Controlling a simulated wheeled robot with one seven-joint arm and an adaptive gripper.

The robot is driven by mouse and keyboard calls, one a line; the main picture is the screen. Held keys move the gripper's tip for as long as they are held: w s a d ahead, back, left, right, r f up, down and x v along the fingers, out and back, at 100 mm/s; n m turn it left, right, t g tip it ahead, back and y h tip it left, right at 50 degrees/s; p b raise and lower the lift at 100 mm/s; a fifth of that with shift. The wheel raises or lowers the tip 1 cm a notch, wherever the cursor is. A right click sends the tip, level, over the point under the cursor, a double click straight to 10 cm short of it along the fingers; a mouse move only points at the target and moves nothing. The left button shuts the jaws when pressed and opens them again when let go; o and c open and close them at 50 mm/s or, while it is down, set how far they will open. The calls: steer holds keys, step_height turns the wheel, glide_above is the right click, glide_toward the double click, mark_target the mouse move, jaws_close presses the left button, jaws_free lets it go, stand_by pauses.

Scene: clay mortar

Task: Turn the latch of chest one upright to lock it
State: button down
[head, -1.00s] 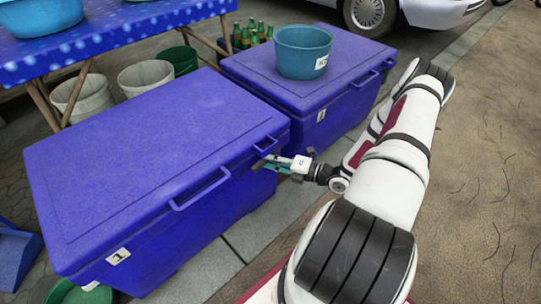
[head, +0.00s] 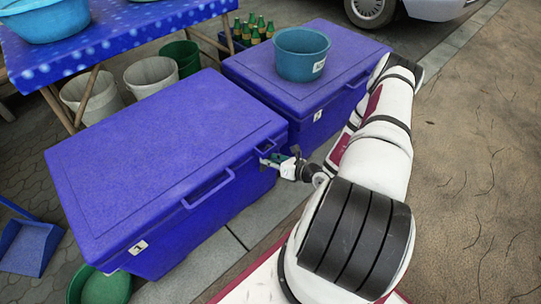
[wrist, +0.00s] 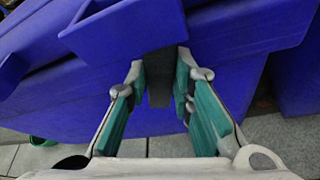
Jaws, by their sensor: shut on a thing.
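Chest one is the nearer blue chest (head: 165,150), with a label marked 1 (head: 138,247) on its front; its lid is down. My gripper (head: 268,161) is at the right end of the chest's front, just below the lid edge. In the wrist view, the teal pads of my gripper (wrist: 161,84) are shut on a dark bar, the latch (wrist: 160,62), which runs up and down in that picture. In the head view the latch is mostly hidden by my gripper, so its tilt cannot be told there.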

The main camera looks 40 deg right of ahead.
steer(key=shift+a+n+h+p, duration=0.15)
steer(key=shift+n+h+p, duration=0.95)
steer(key=shift+n+p, duration=0.45)
steer(key=c, duration=1.4)
jaws_free()
steer(key=v, duration=1.2)
steer(key=shift+r, duration=0.1)
